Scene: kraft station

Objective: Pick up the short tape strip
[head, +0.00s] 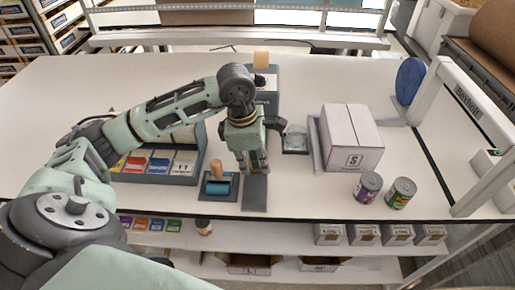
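My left gripper (253,168) points down over the front middle of the table, just above or at the back edge of a flat dark grey plate (255,194). Its fingers look close together, with small yellowish parts near them. The view is too small to tell whether they hold anything. I cannot make out a short tape strip for certain. A small tan piece (261,59) stands up at the top of a dark box-like unit (266,103) behind my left arm; I cannot tell what it is. My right gripper is not in view.
A roller with a wooden handle (217,170) lies left of the plate, near a tray of coloured cards (158,163). Right are a small dark scale-like tray (295,142), a white carton (352,138) and two cans (368,186) (401,192). The table's far left is clear.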

